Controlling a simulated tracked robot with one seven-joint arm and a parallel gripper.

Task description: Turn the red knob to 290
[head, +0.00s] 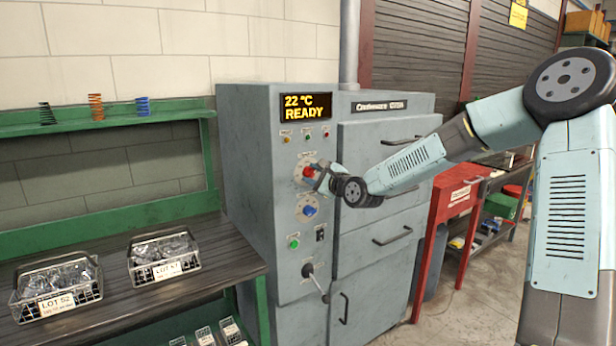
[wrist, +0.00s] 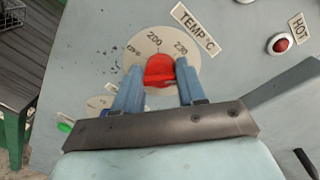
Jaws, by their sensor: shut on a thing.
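The red knob (head: 308,171) is on the front of the grey oven-like cabinet, below its display. In the wrist view the red knob (wrist: 160,69) sits on a cream round dial (wrist: 187,45) marked 200 and 230, beside a "TEMP °C" label. My gripper (wrist: 158,76) has one blue finger on each side of the knob and is shut on it. In the head view my gripper (head: 319,177) reaches the knob from the right. The knob's pointer and part of the dial scale are hidden or too small to read. The display (head: 306,107) reads "22 °C READY".
A blue knob (head: 309,209) is just below the red one, with a green button (head: 294,243) and a lever (head: 314,278) lower down. A red lamp (wrist: 280,43) is near a "HOT" label. Wire baskets (head: 57,287) stand on the left bench.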

